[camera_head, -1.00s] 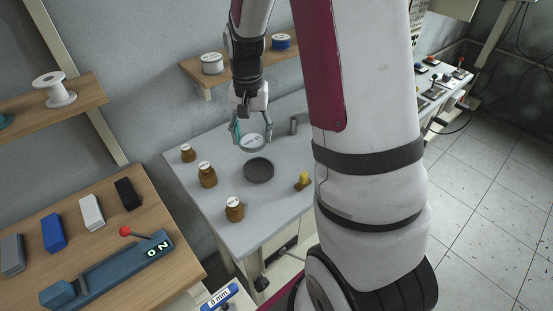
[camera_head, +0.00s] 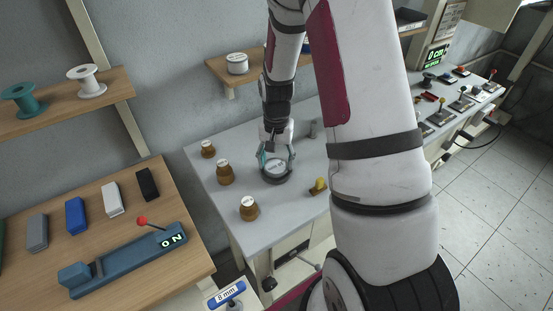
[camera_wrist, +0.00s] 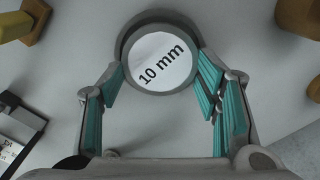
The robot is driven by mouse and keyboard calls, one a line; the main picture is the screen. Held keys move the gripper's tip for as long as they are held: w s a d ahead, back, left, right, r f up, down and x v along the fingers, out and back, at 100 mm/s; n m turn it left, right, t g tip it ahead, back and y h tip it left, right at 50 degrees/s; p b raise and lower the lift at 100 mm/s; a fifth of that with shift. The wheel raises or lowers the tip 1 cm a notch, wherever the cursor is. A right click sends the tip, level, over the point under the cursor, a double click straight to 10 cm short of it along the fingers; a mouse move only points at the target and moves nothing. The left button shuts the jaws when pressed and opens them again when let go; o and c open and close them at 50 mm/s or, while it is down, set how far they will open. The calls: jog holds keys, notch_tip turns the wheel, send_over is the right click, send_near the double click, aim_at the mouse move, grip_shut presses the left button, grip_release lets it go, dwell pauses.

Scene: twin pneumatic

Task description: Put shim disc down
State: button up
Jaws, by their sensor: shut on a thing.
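The shim disc (camera_wrist: 160,62) has a white face marked "10 mm" and a grey rim. My gripper (camera_wrist: 160,80) is shut on it, with teal pads at its left and right sides. The disc is at the dark round dish (camera_wrist: 126,33), whose rim curves around its far side in the wrist view. In the head view, my gripper (camera_head: 277,160) points down with the disc (camera_head: 276,168) at the dish (camera_head: 276,181) on the grey table. I cannot tell whether the disc touches the dish floor. The dish's inside is mostly hidden.
A wooden bench with a blue lever device (camera_head: 130,262) is at left. Bare table (camera_head: 285,220) lies in front.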

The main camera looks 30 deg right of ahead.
aim_at(276, 165)
jog(key=shift+f, duration=0.35)
jog(key=shift+f, duration=0.25)
jog(key=o, duration=1.3)
notch_tip(276, 165, up, 13)
jog(key=b, duration=0.1)
jog(key=s+a+r+n+t, duration=0.1)
jog(key=s+a+r+n, duration=0.1)
jog(key=s+a+r, duration=0.3)
jog(key=s+a+r+n+t, duration=0.1)
jog(key=s+a+r+n, duration=0.15)
jog(key=r, duration=0.55)
jog(key=s+a+r+n+t, duration=0.1)
jog(key=s+a, duration=0.1)
jog(key=s, duration=0.2)
jog(key=s+a+r+n+t, duration=0.1)
jog(key=s+a+r+n, duration=0.1)
jog(key=s, duration=0.2)
jog(key=s+a+r+n+t, duration=0.1)
jog(key=s+a, duration=0.1)
jog(key=s, duration=0.2)
jog(key=shift+s+r+n, duration=0.15)
jog(key=shift+s+n, duration=0.05)
jog(key=shift+n, duration=0.05)
